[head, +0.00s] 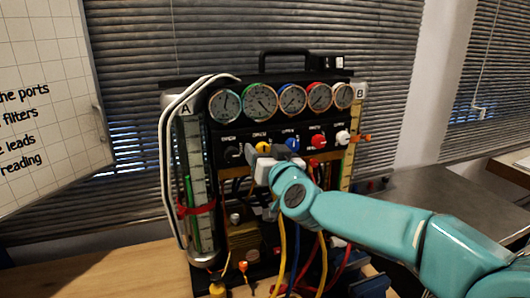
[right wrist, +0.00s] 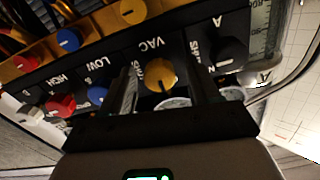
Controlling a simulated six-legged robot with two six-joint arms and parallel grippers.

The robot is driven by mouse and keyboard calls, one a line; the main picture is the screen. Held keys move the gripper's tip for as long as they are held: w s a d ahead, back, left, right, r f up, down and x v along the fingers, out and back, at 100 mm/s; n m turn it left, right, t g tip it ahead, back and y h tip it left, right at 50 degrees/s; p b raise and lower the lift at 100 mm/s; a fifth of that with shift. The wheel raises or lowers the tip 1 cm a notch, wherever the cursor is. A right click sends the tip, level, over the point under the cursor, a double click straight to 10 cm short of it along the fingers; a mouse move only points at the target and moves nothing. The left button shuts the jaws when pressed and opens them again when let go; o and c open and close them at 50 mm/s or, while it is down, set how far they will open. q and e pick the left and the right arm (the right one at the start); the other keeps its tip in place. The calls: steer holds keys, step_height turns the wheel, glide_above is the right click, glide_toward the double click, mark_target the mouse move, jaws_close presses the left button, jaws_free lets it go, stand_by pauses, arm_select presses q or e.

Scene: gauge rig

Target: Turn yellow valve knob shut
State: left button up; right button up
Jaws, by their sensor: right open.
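The yellow valve knob (head: 263,148) is on the black panel of the gauge rig, under the row of dials, between a black knob (head: 232,152) and a blue knob (head: 292,144). My right gripper (head: 267,155) is at the yellow knob and hides its lower part. In the right wrist view, the yellow knob (right wrist: 161,76) shows between the two dark fingers of my open right gripper (right wrist: 165,90), with a dark mark on its face. Whether the fingers touch it, I cannot tell. My left gripper is not in view.
A red knob (head: 318,141) and a white knob (head: 342,137) sit further right on the panel. Several round gauges (head: 261,101) line the top. Yellow, blue and red hoses hang below. A white board (head: 45,100) stands at the left; bare wooden table (head: 110,275) shows at front left.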

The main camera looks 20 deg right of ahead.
steer(key=c, duration=1)
steer(key=shift+c, duration=0.2)
steer(key=shift+m, duration=0.4)
steer(key=m+b, duration=0.6)
steer(key=m, duration=1)
steer(key=shift+m, duration=0.7)
